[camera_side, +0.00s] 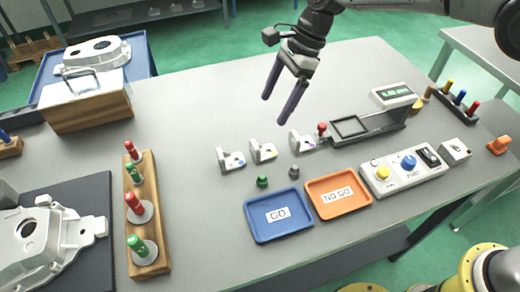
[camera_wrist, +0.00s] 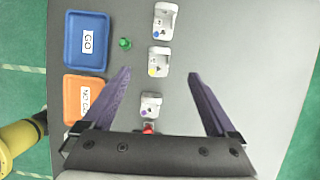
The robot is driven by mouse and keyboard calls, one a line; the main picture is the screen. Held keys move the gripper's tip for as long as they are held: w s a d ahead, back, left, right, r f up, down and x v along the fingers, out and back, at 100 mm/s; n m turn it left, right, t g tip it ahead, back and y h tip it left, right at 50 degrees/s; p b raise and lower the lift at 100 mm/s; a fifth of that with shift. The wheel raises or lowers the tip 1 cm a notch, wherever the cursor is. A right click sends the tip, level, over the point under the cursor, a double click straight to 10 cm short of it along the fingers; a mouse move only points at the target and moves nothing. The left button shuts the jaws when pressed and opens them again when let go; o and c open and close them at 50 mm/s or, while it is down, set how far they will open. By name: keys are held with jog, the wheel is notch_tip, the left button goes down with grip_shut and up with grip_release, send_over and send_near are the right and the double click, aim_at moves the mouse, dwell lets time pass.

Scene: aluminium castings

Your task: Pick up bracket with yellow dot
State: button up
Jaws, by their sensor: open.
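The bracket with the yellow dot (camera_side: 263,151) is the middle one of three small silver brackets in a row on the grey table. In the wrist view it (camera_wrist: 159,60) lies just beyond the fingertips, between their lines. The blue-dot bracket (camera_side: 231,159) is on its left and the purple-dot bracket (camera_side: 301,141) on its right in the side view. My gripper (camera_side: 278,110) is open and empty, fingers pointing down, in the air above the table. In the wrist view the purple-dot bracket (camera_wrist: 151,105) shows between the open fingers (camera_wrist: 159,75).
A blue GO tray (camera_side: 278,238) and an orange NO GO tray (camera_side: 338,212) lie in front of the brackets. Green (camera_side: 262,182) and grey (camera_side: 294,172) knobbed pieces stand between. A wooden plug rack (camera_side: 146,215) stands left.

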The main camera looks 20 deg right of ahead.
aim_at(255, 143)
jog(key=x, duration=0.8)
jog(key=shift+s+r, duration=0.1)
jog(key=shift+s, duration=0.05)
jog(key=shift+x, duration=2.95)
jog(key=c, duration=1.4)
grip_shut()
jog(key=shift+r, duration=0.15)
